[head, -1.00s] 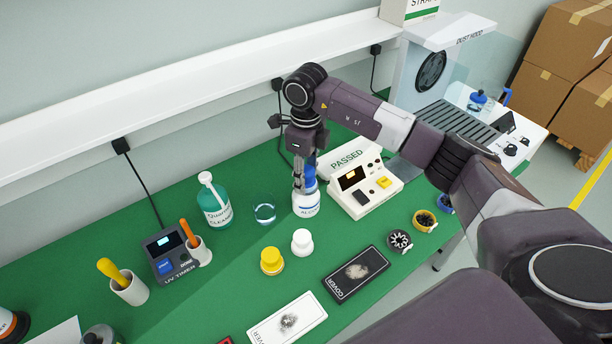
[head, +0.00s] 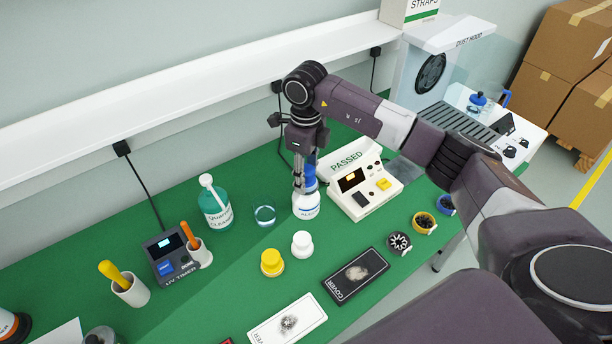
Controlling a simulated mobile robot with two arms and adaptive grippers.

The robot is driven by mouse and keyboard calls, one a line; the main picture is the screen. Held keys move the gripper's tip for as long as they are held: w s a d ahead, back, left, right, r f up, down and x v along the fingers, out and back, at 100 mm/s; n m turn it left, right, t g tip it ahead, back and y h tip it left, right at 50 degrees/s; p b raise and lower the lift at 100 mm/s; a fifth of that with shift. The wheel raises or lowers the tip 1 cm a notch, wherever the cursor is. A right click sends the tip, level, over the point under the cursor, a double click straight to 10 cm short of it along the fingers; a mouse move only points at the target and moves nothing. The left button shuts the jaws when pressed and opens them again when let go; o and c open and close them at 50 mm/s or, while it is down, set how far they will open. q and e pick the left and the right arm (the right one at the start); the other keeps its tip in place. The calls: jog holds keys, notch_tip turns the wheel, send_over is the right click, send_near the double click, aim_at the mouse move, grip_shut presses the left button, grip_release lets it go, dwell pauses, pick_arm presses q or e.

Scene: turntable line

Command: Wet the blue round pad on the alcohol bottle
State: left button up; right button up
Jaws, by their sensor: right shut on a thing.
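The white alcohol bottle (head: 306,206) with blue lettering stands on the green bench top, left of the PASSED device. My right gripper (head: 301,186) points down right at the bottle's top. It is shut on a blue thing (head: 310,177), which seems to be the blue round pad. The gripper fingers hide part of it and the bottle's top, so I cannot tell whether pad and bottle touch. My left gripper is out of view.
A glass (head: 264,215) and a green cleaner bottle (head: 216,207) stand to the left. The PASSED device (head: 365,187) is close on the right. White (head: 302,244) and yellow (head: 272,262) capped jars and a black COVER box (head: 355,276) lie in front.

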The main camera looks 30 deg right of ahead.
aim_at(306, 169)
jog(key=shift+r+p, duration=1.35)
jog(key=shift+r, duration=1.5)
